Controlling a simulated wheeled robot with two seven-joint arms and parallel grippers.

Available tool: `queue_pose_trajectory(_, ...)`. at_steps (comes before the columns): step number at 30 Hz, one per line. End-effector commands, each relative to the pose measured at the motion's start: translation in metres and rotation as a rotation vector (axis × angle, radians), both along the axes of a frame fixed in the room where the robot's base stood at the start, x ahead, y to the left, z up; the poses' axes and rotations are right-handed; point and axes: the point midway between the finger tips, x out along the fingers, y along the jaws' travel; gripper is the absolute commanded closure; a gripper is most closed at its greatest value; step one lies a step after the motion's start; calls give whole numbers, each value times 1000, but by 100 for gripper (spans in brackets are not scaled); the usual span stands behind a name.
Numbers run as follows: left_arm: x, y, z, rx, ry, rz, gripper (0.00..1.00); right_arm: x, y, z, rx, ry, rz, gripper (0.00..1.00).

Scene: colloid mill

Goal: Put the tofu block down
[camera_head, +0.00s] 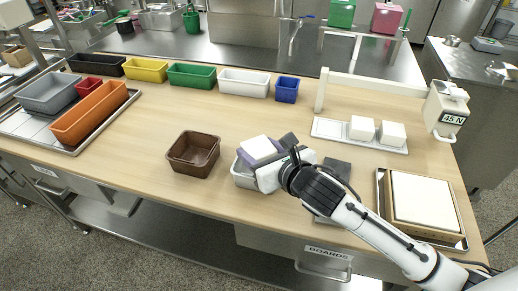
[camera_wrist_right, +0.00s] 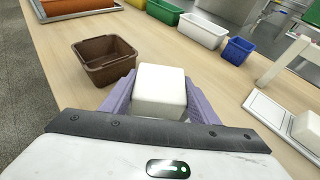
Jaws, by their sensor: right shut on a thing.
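A white tofu block (camera_head: 256,143) is held between the purple fingers of my right gripper (camera_head: 262,152). In the right wrist view the tofu block (camera_wrist_right: 161,88) sits between the two purple fingers, one on each side. Two more white blocks (camera_head: 361,128) (camera_head: 392,134) stand on a pale tray (camera_head: 329,129) to the right. My left gripper is not in view.
A brown bin (camera_head: 193,154) is left of my gripper. A dark plate (camera_head: 335,173) lies to its right, partly behind my arm. A press marked 45 N (camera_head: 446,108) and a framed cream slab (camera_head: 424,202) are farther right. Coloured bins, including a green one (camera_head: 192,76), line the back.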

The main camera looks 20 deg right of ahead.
Motion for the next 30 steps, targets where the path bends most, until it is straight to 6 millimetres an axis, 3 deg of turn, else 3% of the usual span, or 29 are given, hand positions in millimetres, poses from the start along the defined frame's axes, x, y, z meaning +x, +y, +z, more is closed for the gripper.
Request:
queue_pose_trajectory(12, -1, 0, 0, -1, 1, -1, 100, 0, 0, -9, -1, -2, 1, 58)
queue_pose_trajectory(13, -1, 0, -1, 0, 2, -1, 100, 0, 0, -10, -2, 1, 1, 42)
queue_pose_trajectory(16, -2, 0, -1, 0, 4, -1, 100, 0, 0, -10, -1, 1, 0, 27)
queue_pose_trajectory(24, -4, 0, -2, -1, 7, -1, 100, 0, 0, -10, 0, 1, 0, 27)
queue_pose_trajectory(28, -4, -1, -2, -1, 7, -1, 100, 0, 0, 2, 3, -1, -1, 27)
queue_pose_trajectory(30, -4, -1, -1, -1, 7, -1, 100, -10, -2, 6, -3, 1, 1, 27)
